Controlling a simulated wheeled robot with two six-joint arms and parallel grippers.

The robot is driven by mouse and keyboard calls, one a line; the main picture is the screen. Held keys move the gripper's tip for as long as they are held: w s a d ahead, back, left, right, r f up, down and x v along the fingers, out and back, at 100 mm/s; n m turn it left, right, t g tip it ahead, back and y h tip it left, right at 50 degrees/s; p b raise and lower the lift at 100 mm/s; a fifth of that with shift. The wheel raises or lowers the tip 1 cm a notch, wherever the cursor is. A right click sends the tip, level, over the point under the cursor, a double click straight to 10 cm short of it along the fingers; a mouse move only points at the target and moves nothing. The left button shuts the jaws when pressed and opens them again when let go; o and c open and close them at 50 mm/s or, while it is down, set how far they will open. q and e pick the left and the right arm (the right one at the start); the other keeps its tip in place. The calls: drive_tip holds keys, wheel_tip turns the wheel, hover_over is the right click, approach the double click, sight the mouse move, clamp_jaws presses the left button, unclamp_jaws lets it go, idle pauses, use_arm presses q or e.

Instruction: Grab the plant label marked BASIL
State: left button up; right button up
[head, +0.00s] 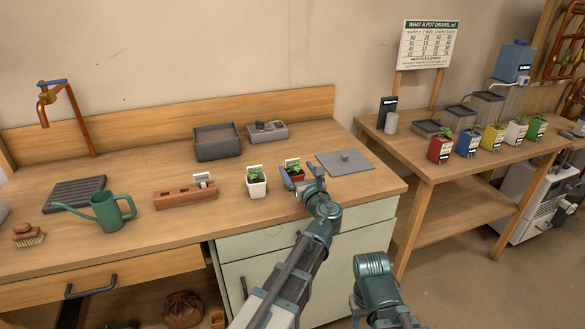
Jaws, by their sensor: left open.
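Small white plant labels show in three places: one in a reddish-brown wooden block (185,196), one at the back of a white pot (257,189) with a green plant, and one behind the plant in a red pot (296,172). The label at the block (203,179), the white pot's label (254,169) and the red pot's label (292,162) are too small to read, so I cannot tell which says BASIL. My left gripper (301,178) is open, in front of the red pot and partly covering it. My right gripper is out of view.
A grey tray (216,142) and a grey device (267,131) stand behind. A green watering can (108,211) is at left. Several coloured pots line the right table (425,165).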

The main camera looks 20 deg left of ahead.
sight(293, 162)
use_arm(q)
drive_tip(key=x, duration=0.5)
drive_tip(key=shift+w+f, duration=0.1)
drive_tip(key=shift+w, duration=0.05)
drive_tip(key=c, duration=1.4)
wheel_tip(293, 162, up, 10)
drive_tip(key=p, duration=1)
